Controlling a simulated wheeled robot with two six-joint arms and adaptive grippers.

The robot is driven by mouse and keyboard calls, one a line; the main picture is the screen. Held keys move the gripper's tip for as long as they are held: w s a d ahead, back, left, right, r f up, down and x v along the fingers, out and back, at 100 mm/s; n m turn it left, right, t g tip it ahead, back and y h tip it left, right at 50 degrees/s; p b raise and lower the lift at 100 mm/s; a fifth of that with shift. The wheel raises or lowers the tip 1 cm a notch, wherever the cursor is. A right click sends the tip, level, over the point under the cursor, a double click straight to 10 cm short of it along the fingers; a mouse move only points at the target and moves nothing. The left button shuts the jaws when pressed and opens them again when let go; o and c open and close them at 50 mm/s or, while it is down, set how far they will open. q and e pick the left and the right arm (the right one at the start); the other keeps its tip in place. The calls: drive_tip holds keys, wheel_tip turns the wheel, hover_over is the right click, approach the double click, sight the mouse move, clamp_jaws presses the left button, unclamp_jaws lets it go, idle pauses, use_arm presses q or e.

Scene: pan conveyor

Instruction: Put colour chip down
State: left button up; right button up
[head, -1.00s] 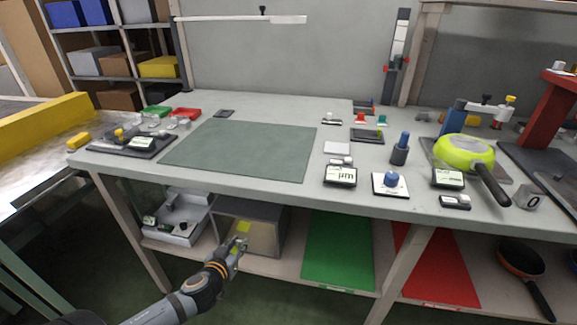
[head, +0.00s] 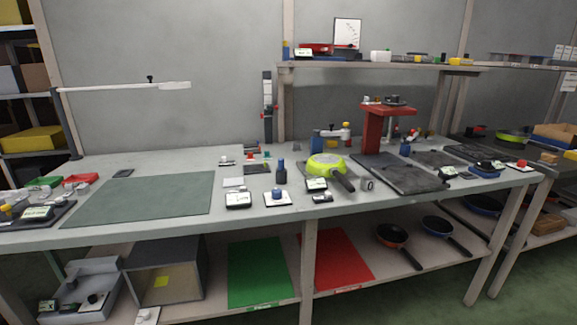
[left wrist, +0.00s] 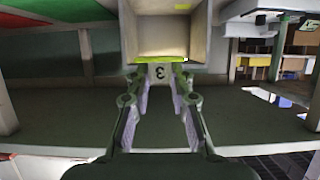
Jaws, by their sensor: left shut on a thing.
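In the head view a white piece (head: 147,316) is cut off at the bottom edge in front of the box; my grippers are not visible there.
A grey tray with small items (head: 88,285) stands left of the box. A green panel (head: 258,272) and a red panel (head: 335,260) lie to its right on the shelf. A table leg (head: 308,270) stands between them.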

use_arm(q)
drive_tip(key=r+p, duration=0.1)
drive_tip(key=w+r+p, duration=0.1)
drive_tip(key=r+p, duration=0.1)
drive_tip(key=shift+a+r, duration=0.15)
drive_tip(key=shift+r, duration=0.05)
use_arm(e)
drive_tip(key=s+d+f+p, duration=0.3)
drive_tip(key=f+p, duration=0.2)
drive_tip(key=p, duration=0.6)
use_arm(q)
wheel_tip(320, 180, up, 22)
drive_tip(key=p, duration=1.1)
drive_tip(key=shift+s, duration=0.15)
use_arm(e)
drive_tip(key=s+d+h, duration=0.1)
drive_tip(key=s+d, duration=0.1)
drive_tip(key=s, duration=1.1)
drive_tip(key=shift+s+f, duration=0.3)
use_arm(q)
drive_tip(key=shift+r, duration=0.2)
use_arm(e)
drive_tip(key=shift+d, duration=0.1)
